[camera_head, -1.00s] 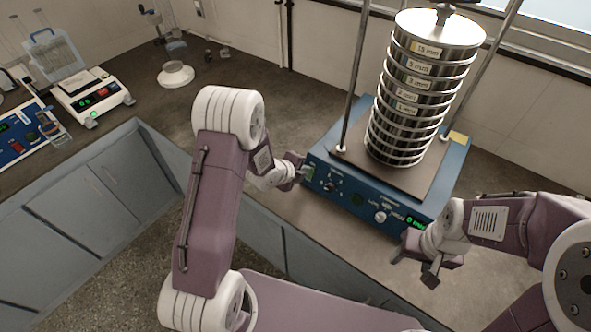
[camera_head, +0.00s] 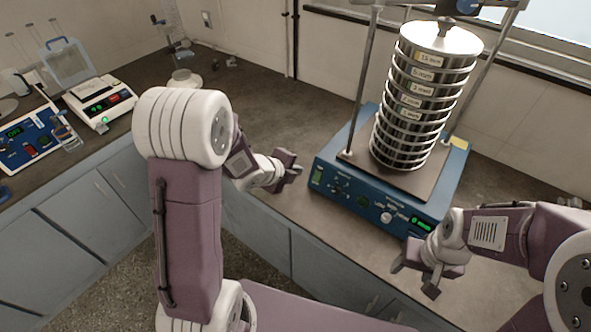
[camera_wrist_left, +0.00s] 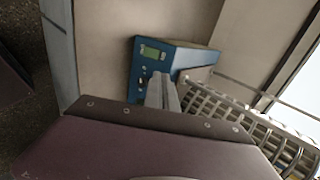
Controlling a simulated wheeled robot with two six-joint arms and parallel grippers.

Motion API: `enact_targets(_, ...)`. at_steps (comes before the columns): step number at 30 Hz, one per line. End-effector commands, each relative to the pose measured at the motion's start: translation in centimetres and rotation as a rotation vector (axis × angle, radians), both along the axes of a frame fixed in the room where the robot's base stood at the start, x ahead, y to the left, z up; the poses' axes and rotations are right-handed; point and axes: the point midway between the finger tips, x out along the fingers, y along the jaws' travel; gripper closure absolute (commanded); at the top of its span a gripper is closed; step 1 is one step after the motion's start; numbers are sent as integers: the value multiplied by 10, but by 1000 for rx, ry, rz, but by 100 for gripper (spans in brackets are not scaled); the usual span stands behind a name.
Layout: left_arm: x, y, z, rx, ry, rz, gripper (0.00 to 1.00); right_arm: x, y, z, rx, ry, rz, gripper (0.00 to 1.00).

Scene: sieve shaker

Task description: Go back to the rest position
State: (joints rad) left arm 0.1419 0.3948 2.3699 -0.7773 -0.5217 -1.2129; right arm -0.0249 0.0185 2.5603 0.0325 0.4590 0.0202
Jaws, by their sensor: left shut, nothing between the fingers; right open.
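My left gripper (camera_head: 291,170) is shut and empty. It is above the counter, just left of the blue sieve shaker (camera_head: 338,194) and apart from it. In the left wrist view its closed fingers (camera_wrist_left: 162,95) stand in front of the shaker's blue front panel (camera_wrist_left: 150,72). My right gripper (camera_head: 419,277) is open and empty, in front of the shaker's lower right corner. A stack of round metal sieves (camera_head: 414,103) with size labels stands upright on the shaker plate between two rods. The stack also shows in the left wrist view (camera_wrist_left: 225,110).
A white balance (camera_head: 101,98) and a blue device with a display (camera_head: 30,140) stand on the left counter. A clear jug-like container (camera_head: 67,62) is behind them. A white round-based item (camera_head: 186,80) stands at the back. The counter (camera_head: 262,110) between is mostly clear.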

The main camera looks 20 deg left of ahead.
Motion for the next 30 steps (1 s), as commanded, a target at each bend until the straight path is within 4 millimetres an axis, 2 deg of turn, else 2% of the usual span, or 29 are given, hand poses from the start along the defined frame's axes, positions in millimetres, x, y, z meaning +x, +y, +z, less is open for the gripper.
enact_targets(11, 0, -2, 0, -1, -2, -4, 100, 0, 0, 0, 0, 0, 0, 43)
enact_targets(13, 3, -10, 12, 4, -30, -25, 100, 0, 0, 0, 0, 0, 0, 43)
enact_targets(15, 4, -23, 40, 0, -82, -27, 100, 0, 0, 0, 0, 0, 0, 43)
enact_targets(16, -1, -21, 49, -13, -73, 30, 100, 0, 0, 0, 0, 0, 0, 43)
enact_targets(17, -12, -13, 50, -62, -14, 155, 100, 0, 0, 0, 0, 0, 0, 43)
enact_targets(20, -64, 13, 30, -289, 240, 644, 100, 0, 0, 0, 0, 0, 0, 43)
enact_targets(21, -90, 18, 20, -375, 341, 839, 100, 0, 0, 0, 0, 0, 0, 43)
enact_targets(25, -166, 20, -9, -579, 622, 1407, 100, 0, 0, 0, 0, 0, 0, 43)
enact_targets(27, -192, 16, -16, -628, 708, 1613, 100, 0, 0, 0, 0, 0, 0, 43)
enact_targets(30, -204, 15, -17, -656, 740, 1746, 100, 0, 0, 0, 0, 0, 0, 43)
